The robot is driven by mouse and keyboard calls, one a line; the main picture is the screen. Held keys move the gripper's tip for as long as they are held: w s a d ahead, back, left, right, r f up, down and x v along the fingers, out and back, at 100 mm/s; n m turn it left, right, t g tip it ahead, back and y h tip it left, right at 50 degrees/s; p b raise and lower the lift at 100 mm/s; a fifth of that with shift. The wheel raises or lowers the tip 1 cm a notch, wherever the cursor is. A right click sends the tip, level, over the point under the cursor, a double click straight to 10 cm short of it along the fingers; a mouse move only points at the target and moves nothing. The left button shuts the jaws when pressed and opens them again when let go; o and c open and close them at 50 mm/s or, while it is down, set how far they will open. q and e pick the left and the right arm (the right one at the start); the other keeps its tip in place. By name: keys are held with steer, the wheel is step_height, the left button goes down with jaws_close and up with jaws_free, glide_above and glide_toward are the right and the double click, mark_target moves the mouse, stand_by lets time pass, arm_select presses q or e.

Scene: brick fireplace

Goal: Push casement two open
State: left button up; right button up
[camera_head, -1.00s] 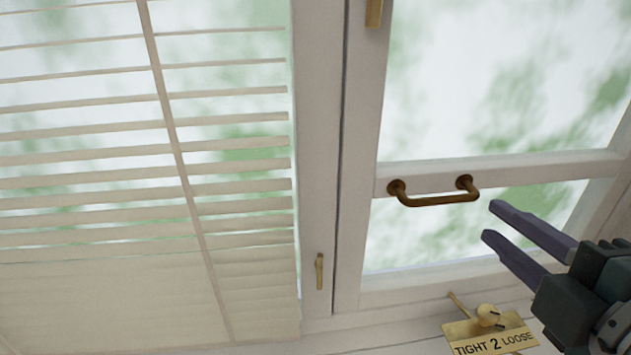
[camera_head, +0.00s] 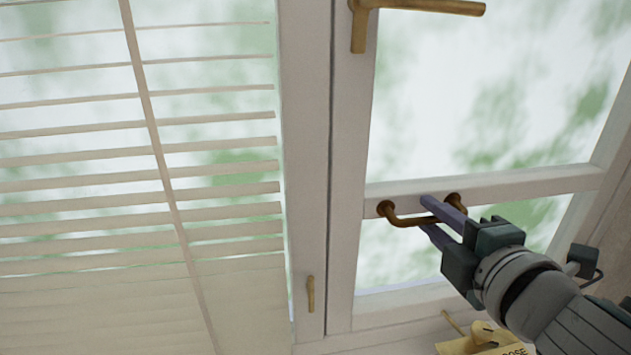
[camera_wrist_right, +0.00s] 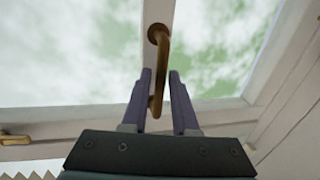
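Casement two is the white-framed window sash (camera_head: 345,230) on the right; I cannot see any gap at its edge. A bronze pull handle (camera_head: 405,219) is fixed on its cross rail (camera_head: 555,182); it also shows in the right wrist view (camera_wrist_right: 161,62). My right gripper (camera_head: 440,215) is at the handle, with its purple fingers either side of the bar. In the right wrist view the gripper (camera_wrist_right: 160,88) is open, with the bar between its fingers and a gap beside it. A brass lever handle (camera_head: 420,7) sits higher on the sash's left stile. My left gripper is out of view.
A slatted blind (camera_head: 140,230) covers the window to the left. A small brass catch (camera_head: 310,294) is on the post between.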

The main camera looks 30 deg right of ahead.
jaws_close()
stand_by(1.4)
